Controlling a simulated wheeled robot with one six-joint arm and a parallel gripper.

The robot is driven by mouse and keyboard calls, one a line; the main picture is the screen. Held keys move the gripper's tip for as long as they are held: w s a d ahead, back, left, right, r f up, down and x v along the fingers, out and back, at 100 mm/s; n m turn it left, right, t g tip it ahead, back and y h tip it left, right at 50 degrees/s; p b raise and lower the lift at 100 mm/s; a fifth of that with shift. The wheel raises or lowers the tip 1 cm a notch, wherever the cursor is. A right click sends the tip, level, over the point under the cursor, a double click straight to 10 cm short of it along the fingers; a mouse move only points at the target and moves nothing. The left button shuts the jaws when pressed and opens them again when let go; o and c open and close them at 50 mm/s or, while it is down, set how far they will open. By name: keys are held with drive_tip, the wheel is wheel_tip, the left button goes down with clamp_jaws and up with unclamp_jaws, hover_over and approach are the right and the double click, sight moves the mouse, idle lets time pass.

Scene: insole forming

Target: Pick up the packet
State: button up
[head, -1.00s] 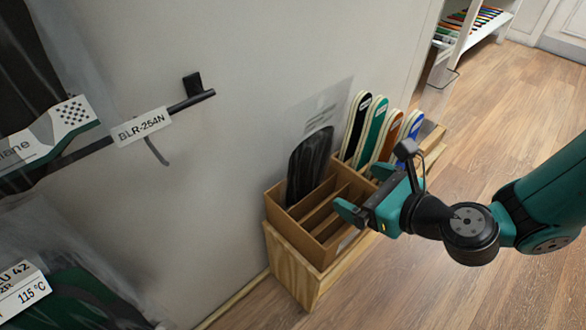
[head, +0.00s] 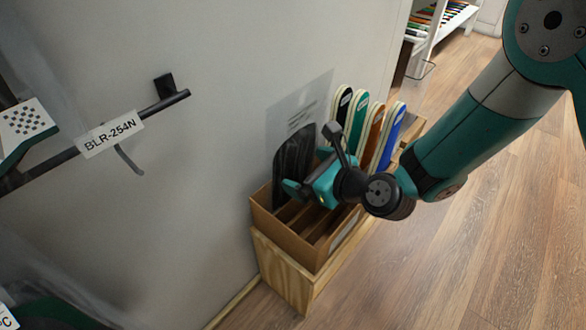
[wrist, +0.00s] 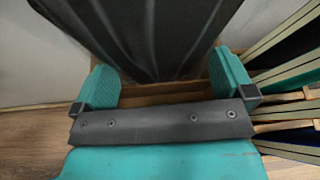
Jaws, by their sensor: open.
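The packet (head: 293,152) is dark and glossy with vertical creases. It stands upright in the cardboard box, close to the wall. In the wrist view the packet (wrist: 150,35) fills the space between and beyond the two teal fingers. My gripper (head: 308,172) is open in front of the packet, one finger toward each side of it. In the wrist view my gripper (wrist: 165,85) shows a gap at both fingers. The packet's lower part is hidden by the box and my gripper.
The divided cardboard box (head: 290,236) sits on a wooden stand (head: 283,272) against the wall. Coloured insoles (head: 375,130) stand upright just right of the packet. Floor at right is clear.

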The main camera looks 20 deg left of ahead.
drive_tip(key=shift+c, duration=0.2)
drive_tip(key=shift+s+a, duration=0.1)
drive_tip(key=shift+a, duration=0.05)
drive_tip(key=c, duration=0.6)
drive_tip(key=shift+r, duration=0.1)
drive_tip(key=shift+c, duration=0.2)
